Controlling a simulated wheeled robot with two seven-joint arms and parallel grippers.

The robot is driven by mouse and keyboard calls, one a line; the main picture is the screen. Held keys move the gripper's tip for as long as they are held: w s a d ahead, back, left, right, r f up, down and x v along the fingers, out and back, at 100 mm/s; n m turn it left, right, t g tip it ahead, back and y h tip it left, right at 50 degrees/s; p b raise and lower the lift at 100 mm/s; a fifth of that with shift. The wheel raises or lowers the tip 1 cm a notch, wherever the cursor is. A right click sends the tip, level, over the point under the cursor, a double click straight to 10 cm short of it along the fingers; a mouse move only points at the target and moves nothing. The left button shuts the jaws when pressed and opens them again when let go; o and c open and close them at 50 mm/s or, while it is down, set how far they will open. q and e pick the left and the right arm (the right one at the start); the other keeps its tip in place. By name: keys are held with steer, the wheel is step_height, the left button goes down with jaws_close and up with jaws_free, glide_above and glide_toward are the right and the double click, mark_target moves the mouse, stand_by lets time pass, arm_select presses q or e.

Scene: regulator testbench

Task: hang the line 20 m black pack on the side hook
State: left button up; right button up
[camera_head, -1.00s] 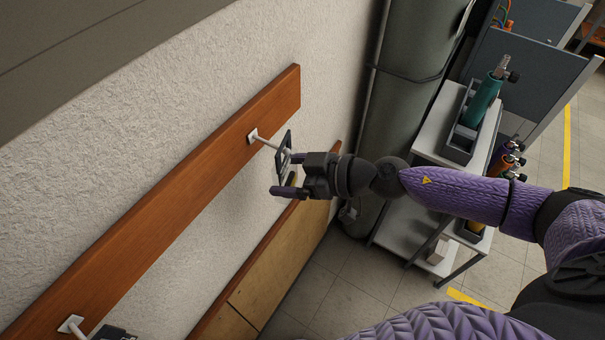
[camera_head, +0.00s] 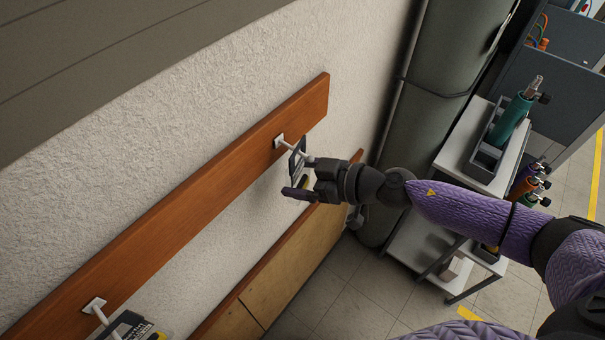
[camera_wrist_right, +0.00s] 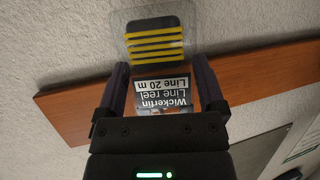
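The line 20 m pack (camera_wrist_right: 162,85) shows in the right wrist view, upside down, with a white and dark label and a black part with yellow stripes. In the head view its dark frame-like top (camera_head: 297,158) is around the white side hook (camera_head: 288,147), as far as I can see. My right gripper (camera_head: 303,178) has its fingers spread, one on each side of the pack. The pack sits slightly skewed between them, and any finger contact is unclear. The pack's top is hidden in the wrist view. My left gripper is not in view.
The hook is on a wooden rail (camera_head: 200,198) along the rough white wall. Another pack (camera_head: 130,325) hangs on a hook (camera_head: 94,306) at lower left. A large grey cylinder (camera_head: 432,100) and a shelf rack (camera_head: 455,150) with bottles stand to the right.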

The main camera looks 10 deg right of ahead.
steer(key=shift+o, duration=0.5)
steer(key=f+b+v, duration=0.1)
steer(key=b+v, duration=0.1)
steer(key=v, duration=0.7)
steer(key=d+f+m+t+h+b, duration=0.1)
steer(key=d+f+m+h+b, duration=0.35)
steer(key=f, duration=0.95)
steer(key=d+f+m+t+h+b, duration=0.2)
steer(key=d+f+h+b, duration=0.4)
steer(key=f, duration=0.8)
steer(key=s+f+m+g+h+b, duration=0.2)
steer(key=s+f+g+b, duration=0.3)
steer(key=s+f, duration=1.3)
steer(key=s+a+f+g+y+b, duration=0.1)
steer(key=s+a+f+g, duration=0.4)
steer(key=s, duration=0.8)
steer(key=a+f, duration=0.3)
steer(key=f, duration=0.1)
steer(key=shift+g, duration=0.4)
steer(key=shift+w+n, duration=0.1)
steer(key=shift+n, duration=0.15)
